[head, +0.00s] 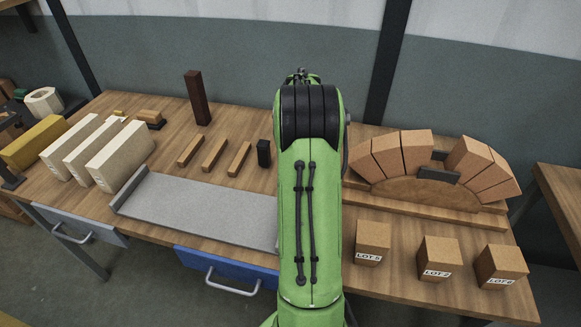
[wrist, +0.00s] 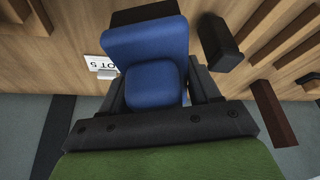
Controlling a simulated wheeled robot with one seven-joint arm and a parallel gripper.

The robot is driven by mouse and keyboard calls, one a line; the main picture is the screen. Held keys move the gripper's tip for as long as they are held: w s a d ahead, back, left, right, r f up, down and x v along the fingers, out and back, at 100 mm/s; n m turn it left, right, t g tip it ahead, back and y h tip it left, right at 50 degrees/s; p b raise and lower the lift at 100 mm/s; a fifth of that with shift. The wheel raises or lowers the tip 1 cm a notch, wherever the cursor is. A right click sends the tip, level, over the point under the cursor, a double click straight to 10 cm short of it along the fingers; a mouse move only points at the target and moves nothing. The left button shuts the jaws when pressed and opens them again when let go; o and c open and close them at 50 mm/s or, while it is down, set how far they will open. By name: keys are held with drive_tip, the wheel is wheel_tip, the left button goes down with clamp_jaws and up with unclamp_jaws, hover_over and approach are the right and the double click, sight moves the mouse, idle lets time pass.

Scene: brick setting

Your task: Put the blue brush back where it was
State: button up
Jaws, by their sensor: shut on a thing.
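The blue brush (wrist: 146,45) is in my gripper (wrist: 158,88) in the wrist view. It shows a wide blue block and a smaller blue part between the two dark fingers. A dark strip shows along its far edge. My gripper is shut on the smaller blue part. In the head view my green arm hides both the gripper and the brush. I cannot tell from these frames how high the brush is above the bench, or which spot it came from.
The wooden workbench (head: 235,119) holds a grey metal tray (head: 200,207), an upright dark brown block (head: 198,98), wooden sticks (head: 214,154) and a small black block (head: 263,153), also in the wrist view (wrist: 220,43). A brick arch (head: 423,190) and labelled blocks (head: 373,242) stand right. Pale bricks (head: 120,155) stand left.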

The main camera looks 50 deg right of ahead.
wheel_tip(320, 180, down, 9)
drive_tip(key=b, duration=0.2)
drive_tip(key=shift+s+a+f+b, duration=0.1)
drive_tip(key=shift+a+f+b, duration=0.1)
drive_tip(key=shift+b, duration=0.1)
drive_tip(key=shift+f, duration=0.2)
drive_tip(key=o, duration=1.3)
drive_tip(key=shift+r, duration=0.1)
